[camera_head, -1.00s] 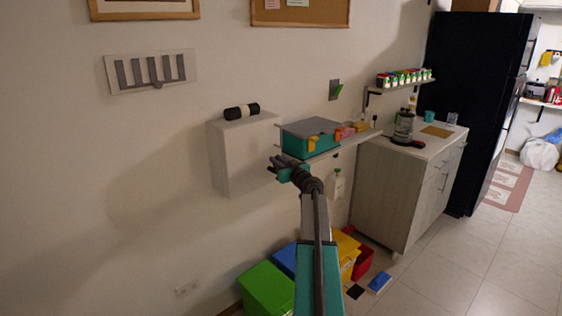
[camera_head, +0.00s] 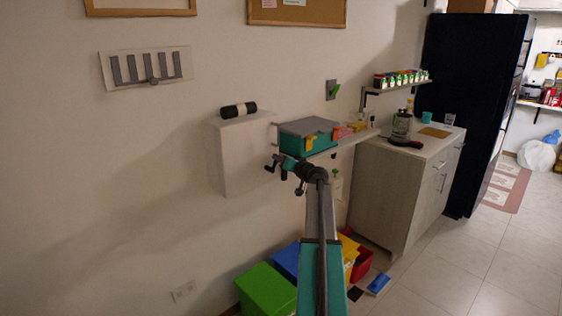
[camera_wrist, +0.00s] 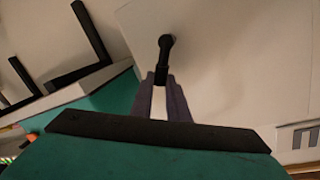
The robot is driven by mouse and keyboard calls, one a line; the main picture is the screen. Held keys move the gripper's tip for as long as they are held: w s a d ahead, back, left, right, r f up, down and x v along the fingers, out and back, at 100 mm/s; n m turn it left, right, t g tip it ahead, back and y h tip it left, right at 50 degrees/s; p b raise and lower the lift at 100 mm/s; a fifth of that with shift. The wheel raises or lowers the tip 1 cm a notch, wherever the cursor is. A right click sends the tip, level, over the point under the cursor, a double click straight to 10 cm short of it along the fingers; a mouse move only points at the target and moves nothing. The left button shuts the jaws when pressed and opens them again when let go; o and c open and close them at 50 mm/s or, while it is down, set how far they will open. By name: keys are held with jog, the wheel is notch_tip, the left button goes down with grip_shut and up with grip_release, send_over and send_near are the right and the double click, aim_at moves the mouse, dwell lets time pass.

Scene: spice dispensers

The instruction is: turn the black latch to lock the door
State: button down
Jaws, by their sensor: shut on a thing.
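The black latch (camera_wrist: 165,48) stands out from a pale panel (camera_wrist: 230,65) in the wrist view. Its lower end is between the two grey fingers of my gripper (camera_wrist: 163,88), which are shut on it. In the head view my gripper (camera_head: 277,164) is at the right edge of the white wall box (camera_head: 238,160), below its top. The latch is too small and too covered by my gripper to make out clearly there.
A teal and grey case (camera_head: 306,140) sits on a wall shelf just right of the box. A black and white roll (camera_head: 238,110) lies on the box. Colored bins (camera_head: 266,290) stand on the floor below. A counter cabinet (camera_head: 395,190) stands to the right.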

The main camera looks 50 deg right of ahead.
jog(key=shift+d+f+m+g+y+b, duration=0.15)
jog(key=shift+d+f+m+y, duration=0.55)
jog(key=shift+m, duration=1.05)
jog(key=shift+d+f+m+g+y+b, duration=0.1)
jog(key=shift+d+f+m+y+b, duration=0.2)
jog(key=shift+f+m, duration=1.1)
jog(key=shift+d+f+m+g+y+b, duration=0.1)
jog(key=shift+d+f+m+y, duration=0.45)
jog(key=shift+m, duration=1.5)
jog(key=shift+a, duration=0.15)
jog(key=c, duration=1.7)
grip_release()
jog(key=shift+f, duration=0.1)
jog(key=shift+s, duration=0.1)
jog(key=b+v, duration=0.2)
jog(key=v, duration=1.1)
jog(key=shift+s+r, duration=0.2)
jog(key=shift+s, duration=0.2)
jog(key=shift+w, duration=0.1)
